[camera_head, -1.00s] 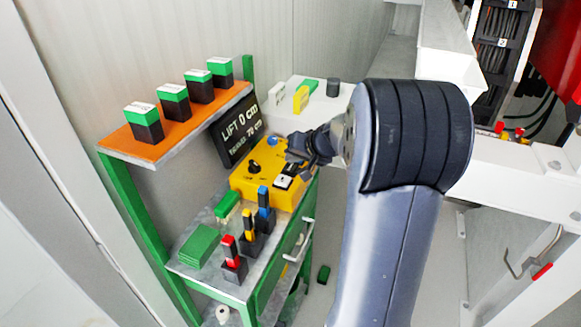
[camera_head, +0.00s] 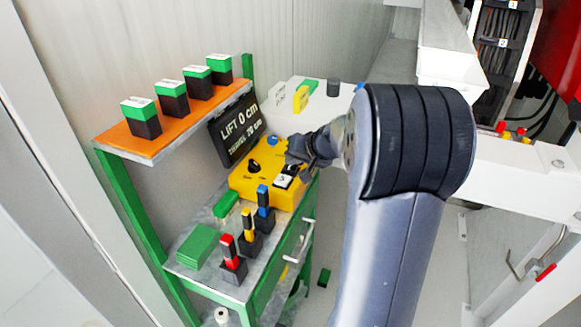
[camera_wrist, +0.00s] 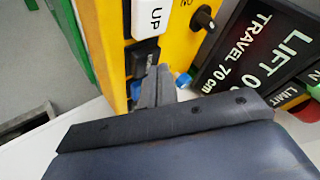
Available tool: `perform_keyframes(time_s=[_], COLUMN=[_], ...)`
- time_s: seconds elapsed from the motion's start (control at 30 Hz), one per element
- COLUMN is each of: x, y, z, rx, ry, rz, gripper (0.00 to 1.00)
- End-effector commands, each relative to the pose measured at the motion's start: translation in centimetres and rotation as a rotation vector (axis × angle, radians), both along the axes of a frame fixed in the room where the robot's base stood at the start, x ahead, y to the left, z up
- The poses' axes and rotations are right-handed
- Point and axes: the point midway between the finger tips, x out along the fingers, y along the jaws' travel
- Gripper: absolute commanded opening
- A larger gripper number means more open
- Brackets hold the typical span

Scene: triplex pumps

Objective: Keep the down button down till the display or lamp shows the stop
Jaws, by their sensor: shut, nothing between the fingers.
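The yellow control box (camera_head: 248,187) stands on the green-framed bench, with a white UP button (camera_wrist: 153,18), a black knob (camera_wrist: 204,18) and a blue button (camera_head: 272,141). A black button (camera_wrist: 142,58) sits beside the UP button; its label is not readable. My gripper (camera_wrist: 158,78) is shut and empty, its tips at the black button; I cannot tell whether they press it. In the head view my gripper (camera_head: 297,158) hides part of the box. The display (camera_head: 238,128) reads LIFT 0 cm, TRAVEL 70 cm. A LIMIT label (camera_wrist: 314,76) shows at its edge.
An orange shelf (camera_head: 125,141) with several green-topped black blocks stands above the bench. Red, yellow and blue-handled items (camera_head: 233,263) stand in front of the box, near a green stack (camera_head: 199,246). A white surface with small blocks (camera_head: 301,98) lies behind.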

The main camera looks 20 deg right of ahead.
Motion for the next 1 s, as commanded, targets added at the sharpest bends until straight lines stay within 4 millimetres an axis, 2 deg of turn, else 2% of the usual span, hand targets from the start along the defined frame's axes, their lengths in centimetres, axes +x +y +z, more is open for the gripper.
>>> perform_keyframes(time_s=[1.0], x=[-0.01], y=[0.01], z=[-0.84], rx=[0.000], ry=[0.001], rz=[0.001], gripper=[0.00])
